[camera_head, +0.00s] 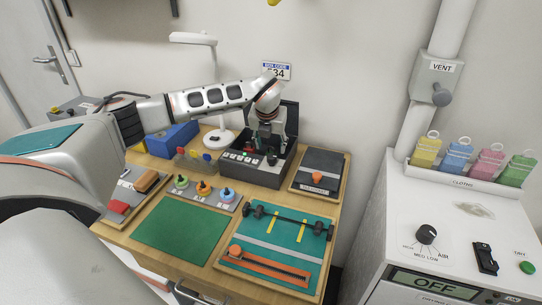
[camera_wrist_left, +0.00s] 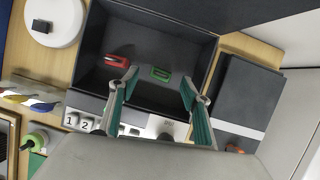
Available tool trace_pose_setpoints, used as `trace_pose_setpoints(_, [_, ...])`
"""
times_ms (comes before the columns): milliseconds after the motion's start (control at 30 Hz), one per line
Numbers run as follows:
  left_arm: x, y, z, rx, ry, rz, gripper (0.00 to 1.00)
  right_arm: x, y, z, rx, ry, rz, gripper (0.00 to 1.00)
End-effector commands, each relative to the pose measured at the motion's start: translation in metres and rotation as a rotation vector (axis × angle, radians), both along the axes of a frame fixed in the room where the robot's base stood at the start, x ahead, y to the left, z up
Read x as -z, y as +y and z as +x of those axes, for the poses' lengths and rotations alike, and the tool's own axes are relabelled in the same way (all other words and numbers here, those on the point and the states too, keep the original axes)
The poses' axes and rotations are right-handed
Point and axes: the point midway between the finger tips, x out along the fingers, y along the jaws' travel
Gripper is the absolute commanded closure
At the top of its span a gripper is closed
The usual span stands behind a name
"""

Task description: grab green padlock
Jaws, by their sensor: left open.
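The green padlock (camera_wrist_left: 160,74) lies on the dark floor of an open box (camera_wrist_left: 92,48), as the left wrist view shows. A red padlock (camera_wrist_left: 117,61) lies to its left in the same box. My left gripper (camera_wrist_left: 158,84) is open and empty, with one finger on each side of the green padlock in that view. I cannot tell its exact height above the padlock. In the head view my left gripper (camera_head: 266,138) points down into the box (camera_head: 262,178) and hides much of the inside. My right gripper is not in view.
The box has numbered buttons (camera_head: 240,156) on its front and a raised lid behind. A white lamp (camera_head: 222,134) and a blue case (camera_head: 172,138) stand to the left. A dark board (camera_head: 322,163) lies to the right. A green mat (camera_head: 182,228) in front is bare.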

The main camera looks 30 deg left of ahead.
Motion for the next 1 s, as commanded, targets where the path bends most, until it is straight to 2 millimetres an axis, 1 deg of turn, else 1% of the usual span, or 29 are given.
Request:
trace_pose_setpoints(33, [0.007, 0.000, 0.003, -0.002, 0.005, 0.000, 0.52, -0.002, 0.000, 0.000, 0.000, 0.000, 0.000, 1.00])
trace_pose_setpoints(200, [0.029, 0.002, 0.014, -0.001, 0.004, 0.000, 0.52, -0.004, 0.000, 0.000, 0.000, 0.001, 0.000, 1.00])
trace_pose_setpoints(300, [0.037, 0.004, 0.016, -0.001, 0.003, 0.000, 0.52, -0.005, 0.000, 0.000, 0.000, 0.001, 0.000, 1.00])
trace_pose_setpoints(567, [0.039, 0.005, 0.018, 0.000, 0.002, 0.000, 0.52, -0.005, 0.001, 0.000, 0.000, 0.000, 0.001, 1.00])
trace_pose_setpoints(600, [0.039, 0.005, 0.018, 0.000, 0.002, 0.000, 0.57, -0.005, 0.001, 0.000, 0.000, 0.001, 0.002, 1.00])
trace_pose_setpoints(667, [0.039, 0.005, 0.018, 0.000, 0.002, 0.000, 0.73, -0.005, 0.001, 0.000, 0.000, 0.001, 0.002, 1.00])
trace_pose_setpoints(700, [0.039, 0.005, 0.018, 0.000, 0.002, 0.000, 0.83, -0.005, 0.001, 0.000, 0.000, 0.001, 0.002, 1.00])
trace_pose_setpoints(733, [0.039, 0.004, 0.018, 0.000, 0.002, 0.000, 0.91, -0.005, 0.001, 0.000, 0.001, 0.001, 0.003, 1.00])
trace_pose_setpoints(767, [0.039, 0.005, 0.017, 0.000, 0.002, 0.000, 0.97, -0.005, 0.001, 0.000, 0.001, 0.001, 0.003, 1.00])
trace_pose_setpoints(1000, [0.039, 0.005, 0.017, 0.000, 0.002, 0.000, 0.97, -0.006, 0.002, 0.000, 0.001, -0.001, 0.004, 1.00])
